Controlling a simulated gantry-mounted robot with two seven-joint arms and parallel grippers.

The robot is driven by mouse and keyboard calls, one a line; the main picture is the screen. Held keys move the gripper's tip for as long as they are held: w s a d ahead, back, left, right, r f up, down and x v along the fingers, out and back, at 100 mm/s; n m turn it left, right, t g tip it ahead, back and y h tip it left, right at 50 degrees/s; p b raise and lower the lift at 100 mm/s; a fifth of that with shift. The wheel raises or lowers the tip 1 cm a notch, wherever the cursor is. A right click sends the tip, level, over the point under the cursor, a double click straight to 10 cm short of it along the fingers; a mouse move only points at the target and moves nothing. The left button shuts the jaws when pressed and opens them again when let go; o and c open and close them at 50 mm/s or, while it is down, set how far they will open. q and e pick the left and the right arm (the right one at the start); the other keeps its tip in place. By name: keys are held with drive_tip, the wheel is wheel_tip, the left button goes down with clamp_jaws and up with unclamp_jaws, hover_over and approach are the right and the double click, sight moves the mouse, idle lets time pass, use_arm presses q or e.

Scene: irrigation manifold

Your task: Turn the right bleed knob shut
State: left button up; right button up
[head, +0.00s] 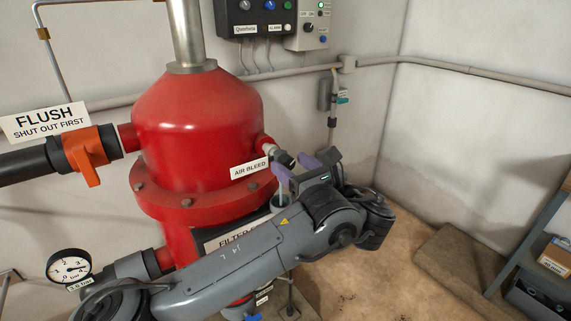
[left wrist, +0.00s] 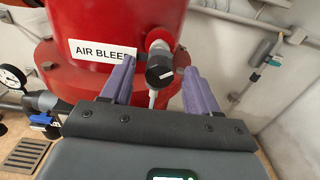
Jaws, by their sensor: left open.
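A black bleed knob (head: 284,158) sits on a pale fitting at the right side of the red filter vessel (head: 195,115), beside the "AIR BLEED" label (head: 249,169). My left gripper (head: 294,168) is open at the knob, with its purple fingers apart. In the left wrist view the knob (left wrist: 160,70) shows between the two open fingers (left wrist: 159,76), with a gap on each side. A pale spout points down below it. Only this one bleed knob shows. My right gripper is not in view.
An orange valve handle (head: 87,153) is on the left pipe under the "FLUSH" sign (head: 44,121). A pressure gauge (head: 70,269) is at lower left. A control box (head: 255,17) hangs on the wall above. A shelf (head: 532,235) stands at right. Floor between is mostly clear.

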sight(290, 163)
use_arm(q)
drive_tip(key=shift+b+x, duration=0.3)
drive_tip(key=shift+x, duration=1.3)
